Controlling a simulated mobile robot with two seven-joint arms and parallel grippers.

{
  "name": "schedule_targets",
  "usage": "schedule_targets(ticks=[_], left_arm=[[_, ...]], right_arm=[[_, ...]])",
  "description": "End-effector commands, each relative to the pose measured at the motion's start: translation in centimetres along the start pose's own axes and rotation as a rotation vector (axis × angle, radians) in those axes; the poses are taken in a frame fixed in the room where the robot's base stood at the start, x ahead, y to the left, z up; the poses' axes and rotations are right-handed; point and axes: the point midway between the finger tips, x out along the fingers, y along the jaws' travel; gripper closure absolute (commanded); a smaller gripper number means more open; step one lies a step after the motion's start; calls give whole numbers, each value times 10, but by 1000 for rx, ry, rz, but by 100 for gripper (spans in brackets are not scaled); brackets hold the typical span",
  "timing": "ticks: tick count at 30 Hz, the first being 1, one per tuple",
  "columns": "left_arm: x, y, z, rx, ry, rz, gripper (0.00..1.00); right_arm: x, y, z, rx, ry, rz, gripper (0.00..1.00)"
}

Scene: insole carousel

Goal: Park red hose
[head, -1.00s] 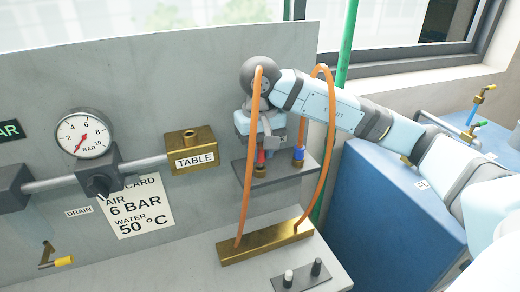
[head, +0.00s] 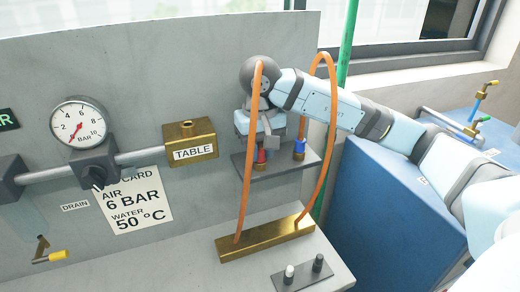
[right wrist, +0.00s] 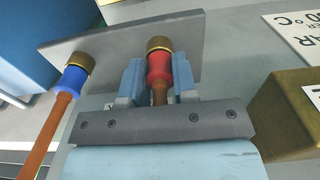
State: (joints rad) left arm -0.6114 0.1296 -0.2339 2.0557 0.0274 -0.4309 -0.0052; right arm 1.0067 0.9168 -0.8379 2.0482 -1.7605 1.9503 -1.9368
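The red hose's end fitting (right wrist: 158,68) has a red collar and an orange-brown hose. It stands at the grey shelf (right wrist: 115,50), with a brass ring at the shelf's edge. My right gripper (right wrist: 159,82) has its fingers on both sides of the red collar, with no clear gap, so it looks shut on it. In the head view, the right gripper (head: 262,130) is over the shelf and partly hides the red fitting (head: 261,157). The orange hose (head: 247,180) loops up from the brass block. My left gripper is not in view.
The blue hose fitting (head: 299,149) stands beside the red one on the shelf. Below is a brass block (head: 265,240) with the hose feet. A brass TABLE box (head: 190,145), gauge (head: 79,124) and grey valve (head: 95,170) are left. A green pipe (head: 346,60) rises behind.

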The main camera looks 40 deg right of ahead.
Motion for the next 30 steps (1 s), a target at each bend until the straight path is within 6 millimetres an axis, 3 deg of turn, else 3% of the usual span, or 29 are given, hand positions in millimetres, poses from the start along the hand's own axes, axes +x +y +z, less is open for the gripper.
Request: schedule_targets(ticks=[1, 4, 17, 19, 30], left_arm=[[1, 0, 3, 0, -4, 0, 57], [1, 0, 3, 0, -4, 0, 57], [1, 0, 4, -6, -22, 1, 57], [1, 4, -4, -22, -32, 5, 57], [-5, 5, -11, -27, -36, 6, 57]], right_arm=[[2, 0, 0, 0, -2, 1, 64], [2, 0, 0, 0, -2, 1, 44], [1, 0, 0, 0, -2, 1, 44], [1, 0, 0, 0, -2, 1, 44], [-89, 0, -1, 0, 4, 0, 44]])
